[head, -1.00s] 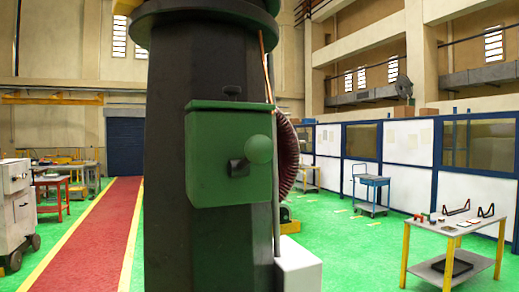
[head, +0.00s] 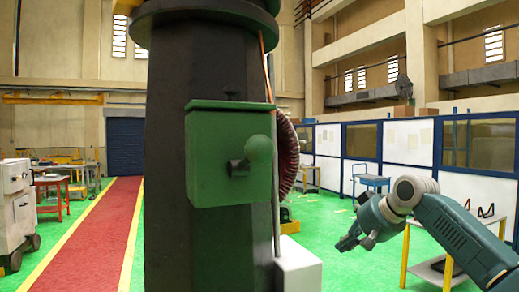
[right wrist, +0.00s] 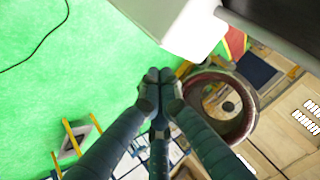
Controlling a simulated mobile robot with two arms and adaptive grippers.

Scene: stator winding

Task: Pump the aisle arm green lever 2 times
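The green lever shows in the head view as a round green knob (head: 259,150) on a short stub. It sticks out of the front of a green box (head: 215,135) on a dark column (head: 170,160). My right gripper (head: 347,243) is in the head view, lower and to the right of the lever, well apart from it. In the right wrist view its fingertips (right wrist: 160,76) are together with nothing visible between them. My left gripper is not in view.
A white box (head: 298,268) stands at the column's right foot. A dark red coil ring (head: 287,155) is behind the column, and it shows in the right wrist view (right wrist: 240,118). A worktable (head: 432,270) stands at the right, partly behind my arm. Green floor (head: 335,225) lies open between.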

